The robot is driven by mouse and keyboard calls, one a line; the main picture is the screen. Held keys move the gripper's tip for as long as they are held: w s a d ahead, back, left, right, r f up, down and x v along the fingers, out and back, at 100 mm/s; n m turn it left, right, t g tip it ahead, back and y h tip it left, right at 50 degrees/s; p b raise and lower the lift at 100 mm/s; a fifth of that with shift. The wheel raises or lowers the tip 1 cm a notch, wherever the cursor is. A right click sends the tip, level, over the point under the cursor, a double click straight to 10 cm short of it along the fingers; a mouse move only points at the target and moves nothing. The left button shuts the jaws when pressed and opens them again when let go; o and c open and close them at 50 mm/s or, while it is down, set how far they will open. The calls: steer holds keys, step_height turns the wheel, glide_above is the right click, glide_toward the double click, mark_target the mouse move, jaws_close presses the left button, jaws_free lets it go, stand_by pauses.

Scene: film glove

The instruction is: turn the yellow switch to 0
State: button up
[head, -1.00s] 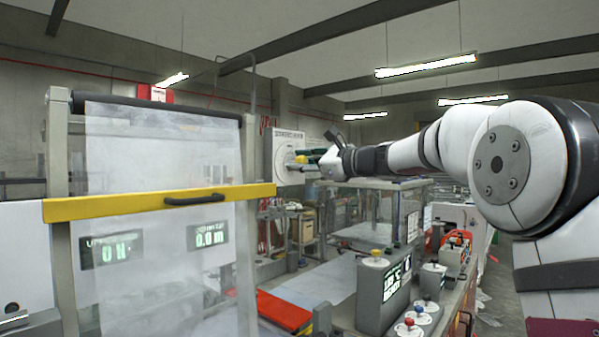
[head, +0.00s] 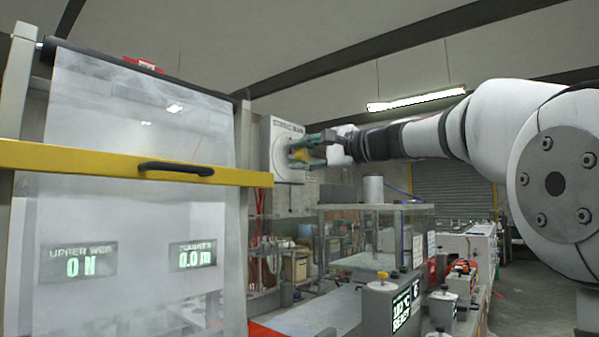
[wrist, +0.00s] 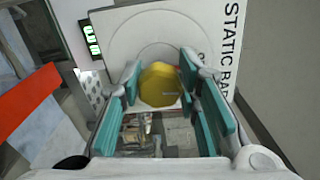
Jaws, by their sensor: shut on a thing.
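The yellow switch (wrist: 160,86) is a rounded knob on a pale round dial, on a white panel (wrist: 120,25) lettered "STATIC BAR" in part. My gripper (wrist: 160,70) has its teal fingers on either side of the knob and is shut on it. A small mark shows on the knob's face, but I cannot read which setting it points to. In the head view the panel (head: 267,145) hangs at mid-height, and my gripper (head: 305,150) reaches it from the right, with the yellow switch (head: 299,154) between its fingers.
A clear film sheet with a yellow bar (head: 90,160) and black handle stands at left; its displays read "ON" and "0.0 m". A glass-sided machine (head: 375,235) stands below my arm. Grey control boxes (head: 378,310) with knobs are in front. An orange-red strip (wrist: 35,100) lies at left.

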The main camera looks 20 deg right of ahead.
steer(key=shift+f+n+b, duration=0.15)
steer(key=shift+n+b, duration=0.5)
steer(key=shift+n, duration=0.05)
steer(key=o, duration=1.2)
steer(key=shift+s, duration=0.1)
steer(key=v, duration=1.1)
steer(key=shift+s+d, duration=0.25)
steer(key=shift+s, duration=0.05)
